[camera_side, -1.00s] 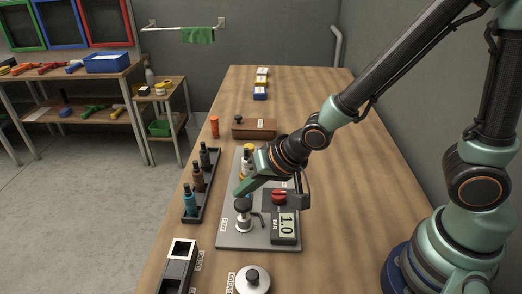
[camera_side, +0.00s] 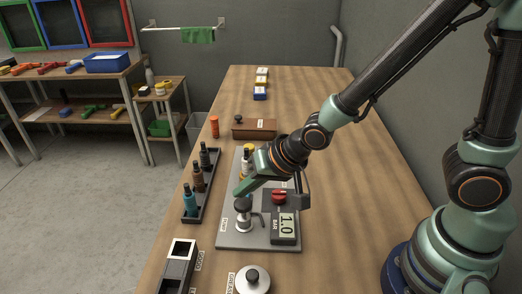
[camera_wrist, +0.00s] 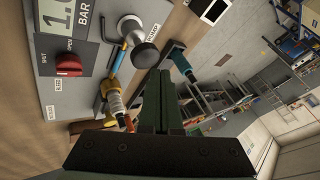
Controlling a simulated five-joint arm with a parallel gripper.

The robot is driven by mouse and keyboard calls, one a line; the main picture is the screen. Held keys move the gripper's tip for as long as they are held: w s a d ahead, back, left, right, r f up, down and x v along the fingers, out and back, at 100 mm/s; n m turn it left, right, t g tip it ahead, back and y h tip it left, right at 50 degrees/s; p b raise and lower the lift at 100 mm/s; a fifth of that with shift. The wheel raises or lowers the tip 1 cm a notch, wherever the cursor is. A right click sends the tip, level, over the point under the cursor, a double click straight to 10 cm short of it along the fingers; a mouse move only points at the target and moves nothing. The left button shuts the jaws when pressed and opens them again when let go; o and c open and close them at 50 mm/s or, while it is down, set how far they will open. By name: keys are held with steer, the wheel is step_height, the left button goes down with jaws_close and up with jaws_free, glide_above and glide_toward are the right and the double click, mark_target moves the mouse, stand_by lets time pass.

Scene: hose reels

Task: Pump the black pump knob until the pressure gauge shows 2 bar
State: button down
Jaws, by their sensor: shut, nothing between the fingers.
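The pump with its black knob (camera_side: 242,203) stands upright on the grey plate in the side view. Its knob and silver shaft also show in the wrist view (camera_wrist: 145,55), beside a PUMP label. The pressure gauge (camera_side: 284,227) reads 1.0 BAR; only part of it shows in the wrist view (camera_wrist: 62,18). My gripper (camera_side: 240,191) is shut and empty, its green fingertips just above the knob in the side view. Its fingers (camera_wrist: 155,100) are together in the wrist view. I cannot tell whether they touch the knob.
A red bleed knob (camera_side: 279,196) with SHUT and OPEN marks sits behind the gauge on the plate (camera_side: 262,242). A black rack (camera_side: 206,192) of several bottles stands left.

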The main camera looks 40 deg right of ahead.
mark_target(242, 202)
steer(key=shift+f, duration=0.1)
stand_by(0.6)
steer(key=shift+f, duration=0.35)
steer(key=shift+f, duration=1.25)
stand_by(1.3)
steer(key=shift+r, duration=1.7)
steer(key=shift+r, duration=0.1)
steer(key=shift+r, duration=2.35)
